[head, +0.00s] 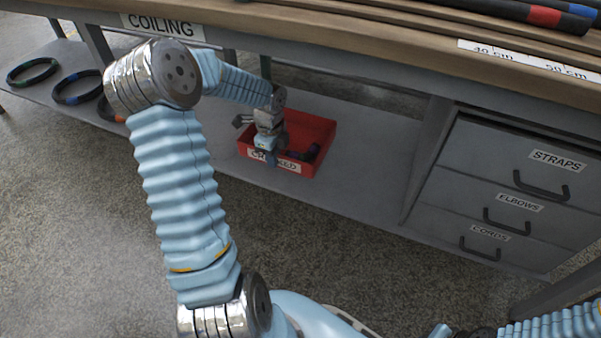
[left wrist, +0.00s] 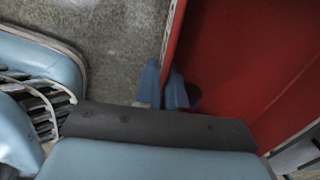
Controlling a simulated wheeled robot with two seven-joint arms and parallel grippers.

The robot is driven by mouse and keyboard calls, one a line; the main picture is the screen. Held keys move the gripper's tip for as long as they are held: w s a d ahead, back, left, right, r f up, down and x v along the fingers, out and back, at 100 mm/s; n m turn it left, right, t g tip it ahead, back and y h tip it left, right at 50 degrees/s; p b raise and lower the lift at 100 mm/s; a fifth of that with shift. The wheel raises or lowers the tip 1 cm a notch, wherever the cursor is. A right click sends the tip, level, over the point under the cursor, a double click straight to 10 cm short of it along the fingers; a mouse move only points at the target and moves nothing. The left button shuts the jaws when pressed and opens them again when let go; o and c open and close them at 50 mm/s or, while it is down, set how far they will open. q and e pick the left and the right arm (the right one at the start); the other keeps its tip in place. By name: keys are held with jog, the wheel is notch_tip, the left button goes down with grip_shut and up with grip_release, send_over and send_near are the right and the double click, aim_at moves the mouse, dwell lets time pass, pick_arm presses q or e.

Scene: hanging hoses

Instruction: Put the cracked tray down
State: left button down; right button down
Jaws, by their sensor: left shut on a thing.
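The red cracked tray (head: 325,136) is at the grey lower shelf under the bench, with dark pieces (head: 305,153) inside. Its front label is partly hidden by my left gripper (head: 268,155). My left gripper reaches down to the tray's near side and is shut on its wall. In the left wrist view, the blue fingertips (left wrist: 167,91) sit on either side of the red wall (left wrist: 178,35). I cannot tell whether the tray's bottom touches the shelf. My right gripper is not in view; only part of that arm shows at the lower right.
The lower shelf (head: 365,165) is bare right of the tray. Several coiled hoses (head: 77,87) lie at its left end. Labelled drawers (head: 505,200) stand at the right. The wooden bench top (head: 380,30) overhangs the tray, with dark hoses (head: 500,10) on it.

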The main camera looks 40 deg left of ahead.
pick_arm(q)
jog(key=w+d+f, duration=0.1)
jog(key=d, duration=0.1)
jog(key=w+d+f+b, duration=0.1)
jog(key=w+d+f, duration=0.1)
jog(key=d, duration=0.1)
jog(key=shift+w+d+f+b, duration=0.1)
jog(key=shift+w+d+b, duration=0.1)
jog(key=shift+d+b, duration=0.1)
jog(key=b, duration=0.2)
send_over(314, 195)
jog(key=f, duration=0.5)
jog(key=shift+s+a, duration=0.2)
jog(key=shift+a, duration=0.1)
jog(key=f, duration=0.3)
jog(key=shift+w+d+f+b, duration=0.15)
jog(key=shift+w+d+b, duration=0.05)
jog(key=shift+d+b, duration=0.15)
jog(key=shift+f, duration=0.3)
jog(key=shift+f, duration=0.2)
jog(key=c, duration=1.2)
grip_release()
jog(key=shift+c, duration=0.2)
jog(key=shift+r, duration=0.1)
